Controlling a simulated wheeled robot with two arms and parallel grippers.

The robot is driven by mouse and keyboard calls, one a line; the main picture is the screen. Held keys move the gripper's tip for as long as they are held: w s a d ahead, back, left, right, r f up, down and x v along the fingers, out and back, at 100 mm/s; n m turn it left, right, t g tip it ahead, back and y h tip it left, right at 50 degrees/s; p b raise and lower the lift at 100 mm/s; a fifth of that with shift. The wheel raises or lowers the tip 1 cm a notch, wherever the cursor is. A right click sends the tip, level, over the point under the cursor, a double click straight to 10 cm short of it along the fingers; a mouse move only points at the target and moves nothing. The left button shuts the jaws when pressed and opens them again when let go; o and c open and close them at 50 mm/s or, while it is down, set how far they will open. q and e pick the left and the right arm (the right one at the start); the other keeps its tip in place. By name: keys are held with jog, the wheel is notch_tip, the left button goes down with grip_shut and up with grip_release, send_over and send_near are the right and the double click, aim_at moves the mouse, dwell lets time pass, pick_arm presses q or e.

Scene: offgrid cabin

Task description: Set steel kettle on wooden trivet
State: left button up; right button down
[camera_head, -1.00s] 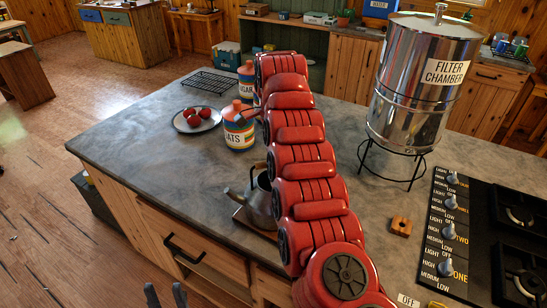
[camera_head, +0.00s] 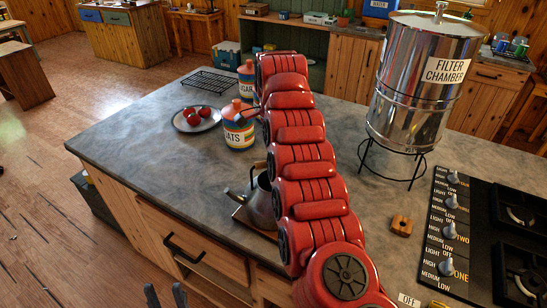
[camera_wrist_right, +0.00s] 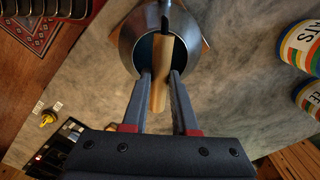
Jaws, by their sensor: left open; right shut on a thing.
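The steel kettle (camera_head: 260,204) is on the counter side of my red right arm, which partly covers it in the head view. A flat wooden piece, seemingly the trivet (camera_head: 239,214), shows under its left side; I cannot tell whether the kettle rests on it or hangs just above. In the right wrist view my right gripper (camera_wrist_right: 160,76) is shut on the kettle's light wooden handle, over the dark opening of the kettle (camera_wrist_right: 128,34). An edge of the wooden piece (camera_wrist_right: 205,46) shows beside it. My left gripper (camera_head: 165,295) is open and empty at the bottom edge, before the drawers.
An oats jar (camera_head: 238,132), a sugar jar (camera_head: 246,88), a plate of red fruit (camera_head: 184,124) and a black rack (camera_head: 211,82) stand further back.

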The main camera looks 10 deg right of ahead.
jog(key=shift+c, duration=0.2)
grip_release()
dwell(0.5)
jog(key=shift+r+p, duration=2.65)
jog(key=shift+r, duration=0.85)
